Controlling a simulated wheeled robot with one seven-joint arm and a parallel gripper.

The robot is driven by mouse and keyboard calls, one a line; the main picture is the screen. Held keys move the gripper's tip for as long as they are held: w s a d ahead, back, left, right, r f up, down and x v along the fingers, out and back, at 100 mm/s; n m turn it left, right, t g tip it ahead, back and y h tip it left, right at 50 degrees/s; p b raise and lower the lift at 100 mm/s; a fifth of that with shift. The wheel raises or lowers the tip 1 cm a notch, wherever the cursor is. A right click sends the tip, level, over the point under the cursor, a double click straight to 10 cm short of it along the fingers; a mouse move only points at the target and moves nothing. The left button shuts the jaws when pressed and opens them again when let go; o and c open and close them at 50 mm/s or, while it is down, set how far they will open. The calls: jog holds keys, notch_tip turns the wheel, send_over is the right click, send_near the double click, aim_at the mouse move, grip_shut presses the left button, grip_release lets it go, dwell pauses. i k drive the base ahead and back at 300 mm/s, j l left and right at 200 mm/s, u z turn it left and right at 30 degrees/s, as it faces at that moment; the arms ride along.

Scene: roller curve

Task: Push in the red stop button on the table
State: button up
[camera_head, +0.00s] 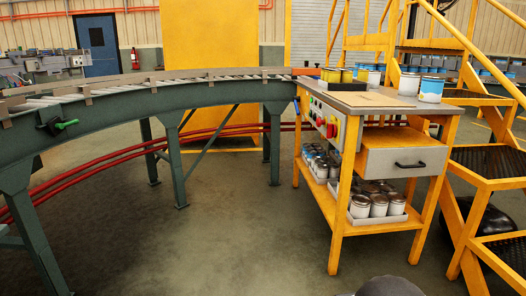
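The yellow workbench table (372,111) stands right of centre with a grey top. A control panel (324,115) is on its left side, under the top, with several small coloured buttons. A red button (331,130) shows near the panel's front end, lower than most of the others. It is small here, and I cannot tell whether it is pushed in. My gripper is not in view. A dark rounded shape at the bottom edge may be part of my own body, apart from the table.
A curved roller conveyor (190,92) on green legs runs from the left to the table's back left corner. Cans (431,89) stand on the tabletop and lower shelf. Yellow stairs (470,180) stand right. The floor (225,230) in front is clear.

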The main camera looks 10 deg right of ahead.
aim_at(320, 122)
jog(key=i+j+z, duration=0.1)
jog(key=i+z, duration=0.15)
jog(key=i, duration=0.25)
jog(key=i+j+z, duration=0.3)
jog(key=i, duration=0.2)
jog(key=i+l, duration=0.85)
jog(key=l, duration=0.1)
